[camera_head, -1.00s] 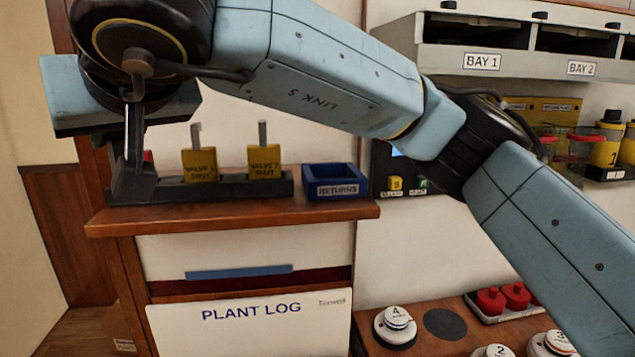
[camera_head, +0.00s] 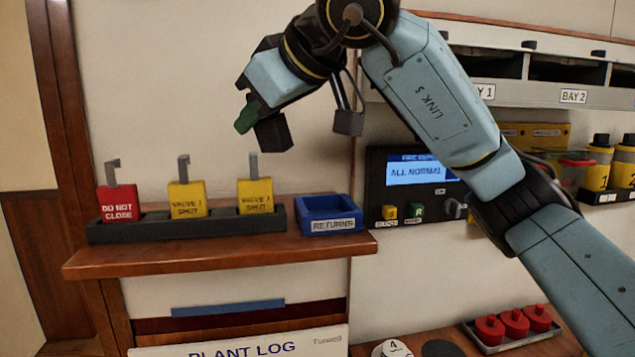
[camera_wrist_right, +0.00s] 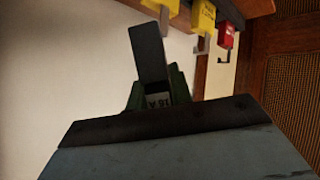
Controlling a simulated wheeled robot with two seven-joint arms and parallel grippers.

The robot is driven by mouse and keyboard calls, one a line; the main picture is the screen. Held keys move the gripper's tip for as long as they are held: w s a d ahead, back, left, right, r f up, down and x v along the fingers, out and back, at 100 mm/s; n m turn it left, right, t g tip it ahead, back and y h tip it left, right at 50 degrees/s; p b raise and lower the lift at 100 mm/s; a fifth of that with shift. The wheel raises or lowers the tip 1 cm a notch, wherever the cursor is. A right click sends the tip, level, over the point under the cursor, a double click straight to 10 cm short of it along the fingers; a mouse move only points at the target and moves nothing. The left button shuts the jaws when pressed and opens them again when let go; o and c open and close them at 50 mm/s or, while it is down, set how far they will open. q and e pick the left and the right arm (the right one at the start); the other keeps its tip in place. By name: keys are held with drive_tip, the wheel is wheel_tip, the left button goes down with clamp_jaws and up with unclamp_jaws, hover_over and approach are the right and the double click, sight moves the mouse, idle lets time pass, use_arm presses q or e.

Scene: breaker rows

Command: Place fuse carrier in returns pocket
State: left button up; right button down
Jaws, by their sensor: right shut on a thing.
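The green fuse carrier (camera_head: 246,116) is held in my right gripper (camera_head: 262,125), above the shelf and the yellow tags. In the right wrist view the carrier (camera_wrist_right: 177,88) shows a partly readable "16 A" label, with a dark finger across part of it. The blue returns pocket (camera_head: 333,225), labelled RETURNS, sits at the right end of the shelf, open at the top; it looks empty. The gripper is above it and to its left, clear of it. Much of the carrier is hidden by the gripper. My left gripper is not in view.
A dark rack (camera_head: 150,228) on the wooden shelf (camera_head: 220,255) holds a red DO NOT CLOSE tag (camera_head: 118,203) and two yellow tags (camera_head: 187,198) with upright hooks. A display panel (camera_head: 415,172) is right of the pocket. Bay bins (camera_head: 555,68) are at upper right.

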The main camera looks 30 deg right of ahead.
drive_tip(key=d+f, duration=0.2)
drive_tip(key=d+f+b, duration=0.1)
drive_tip(key=d+f, duration=0.1)
drive_tip(key=f, duration=0.1)
drive_tip(key=w+d+f, duration=0.1)
drive_tip(key=d+f, duration=0.1)
drive_tip(key=shift+d+f, duration=0.2)
drive_tip(key=shift+d, duration=0.05)
drive_tip(key=f, duration=0.2)
drive_tip(key=d+f+b, duration=0.1)
drive_tip(key=shift+f, duration=0.4)
drive_tip(key=shift+w+d+r+m+y, duration=0.1)
drive_tip(key=shift+d+r+m+y, duration=0.2)
drive_tip(key=shift+m+y, duration=0.1)
drive_tip(key=shift+d+r+m+y, duration=0.1)
drive_tip(key=shift+d+m+y, duration=0.45)
drive_tip(key=shift+y, duration=0.35)
drive_tip(key=shift+f, duration=0.25)
